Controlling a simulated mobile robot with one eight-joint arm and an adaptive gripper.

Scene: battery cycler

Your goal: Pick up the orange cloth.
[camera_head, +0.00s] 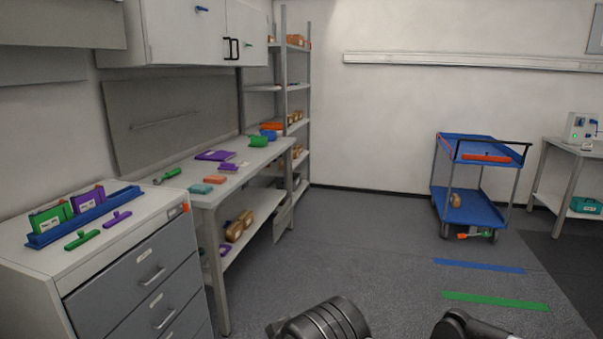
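A small flat orange piece (215,179) lies on the grey workbench (190,182), just beyond a similar teal piece (201,188). It may be the folded orange cloth, but it is too small to tell. A long orange item (486,157) lies on the top tray of the blue trolley (468,212) at right; I cannot tell whether it is cloth. Parts of my arm show at the bottom edge. My gripper's fingers are not in view.
Left, a drawer cabinet (150,275) carries a blue rack (85,222). Purple items (215,155) and a green cylinder (258,141) lie along the bench. Shelves (296,87) stand behind. A side table (562,147) is right. Floor between bench and trolley is clear.

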